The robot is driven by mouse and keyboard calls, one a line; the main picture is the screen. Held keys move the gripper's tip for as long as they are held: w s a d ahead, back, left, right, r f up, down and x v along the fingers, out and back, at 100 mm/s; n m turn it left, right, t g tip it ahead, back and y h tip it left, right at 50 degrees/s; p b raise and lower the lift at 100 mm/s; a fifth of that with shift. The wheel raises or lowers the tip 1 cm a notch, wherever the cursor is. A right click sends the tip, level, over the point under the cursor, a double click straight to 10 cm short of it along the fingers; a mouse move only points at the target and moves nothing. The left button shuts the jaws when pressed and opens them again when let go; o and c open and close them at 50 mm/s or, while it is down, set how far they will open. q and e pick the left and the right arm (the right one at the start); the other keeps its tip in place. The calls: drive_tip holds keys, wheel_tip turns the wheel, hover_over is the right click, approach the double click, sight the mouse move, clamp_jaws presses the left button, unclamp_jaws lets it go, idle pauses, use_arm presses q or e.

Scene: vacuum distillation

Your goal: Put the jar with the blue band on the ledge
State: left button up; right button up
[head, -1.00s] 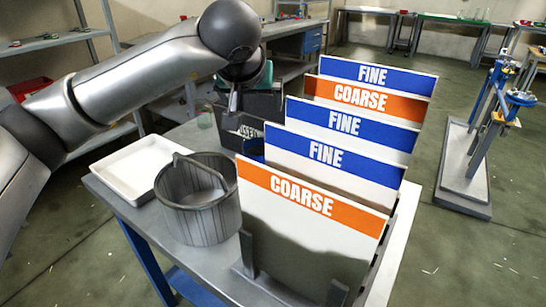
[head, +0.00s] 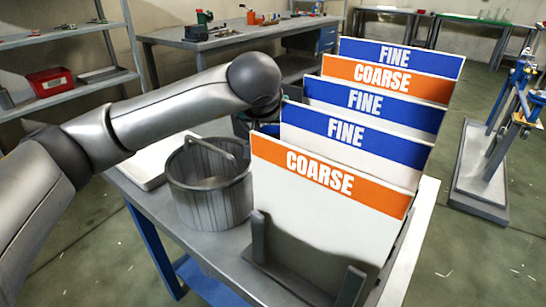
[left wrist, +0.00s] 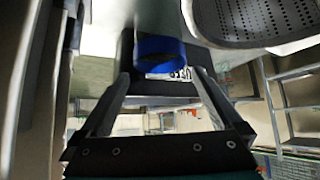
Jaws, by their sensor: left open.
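In the left wrist view a blue band (left wrist: 160,48) shows ahead of and between the fingers of my left gripper (left wrist: 160,76). It looks like the jar's band; the jar's clear body is hard to make out. The fingers are apart and I see no contact with the band. In the head view a scrap of blue (head: 269,129) shows beside the panels, near my left wrist. There the left fingertips are hidden behind the panels. My right gripper is out of view. I cannot tell which surface is the ledge.
Upright FINE and COARSE panels (head: 330,215) stand in a rack on the table. A grey round basket (head: 210,200) stands left of them, also in the left wrist view (left wrist: 255,22). A white tray (head: 150,163) lies behind it. A dark lettered box (left wrist: 190,58) is close to the band.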

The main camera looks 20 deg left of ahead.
sight(272, 133)
use_arm(q)
drive_tip(key=shift+b+x, duration=0.75)
drive_tip(key=shift+x, duration=1.85)
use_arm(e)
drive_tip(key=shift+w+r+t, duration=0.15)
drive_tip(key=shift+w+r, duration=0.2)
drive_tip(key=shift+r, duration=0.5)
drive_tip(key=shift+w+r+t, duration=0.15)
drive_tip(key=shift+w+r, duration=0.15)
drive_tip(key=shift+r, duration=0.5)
use_arm(q)
clamp_jaws()
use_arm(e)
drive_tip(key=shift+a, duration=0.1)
